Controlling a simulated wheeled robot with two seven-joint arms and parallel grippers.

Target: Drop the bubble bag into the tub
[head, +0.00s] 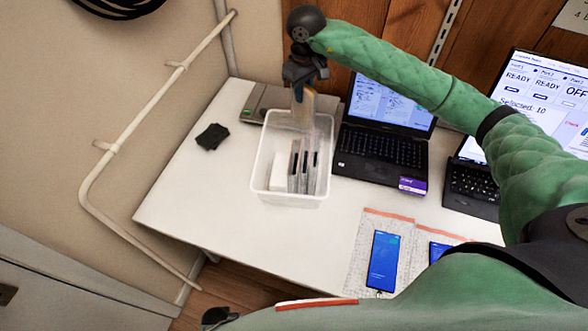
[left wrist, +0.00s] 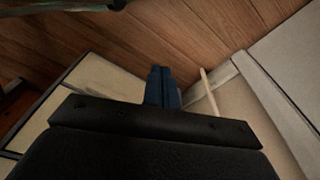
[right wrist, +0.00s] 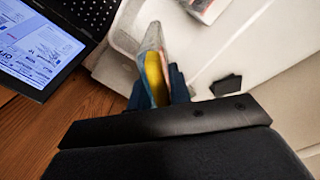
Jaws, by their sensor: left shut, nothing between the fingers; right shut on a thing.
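The tub (head: 259,172) is a clear, whitish open box on the white table. Several slim bagged items (head: 304,168) stand upright in its front part. My right gripper (head: 299,88) is above the back of the tub, shut on the top of a bubble bag (head: 303,110). The bag hangs down over the tub's back part; I cannot tell how far below the rim it reaches. In the right wrist view the bag (right wrist: 153,68) shows pale and yellow between the fingers. My left gripper (left wrist: 163,86) is shut and empty, over the wooden floor.
A laptop (head: 383,148) stands right of the tub, and a second screen (head: 540,100) farther right. A grey flat device (head: 262,100) is behind the tub. A small black object (head: 212,136) lies at left. Two phones (head: 384,260) lie on bubble bags at the front.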

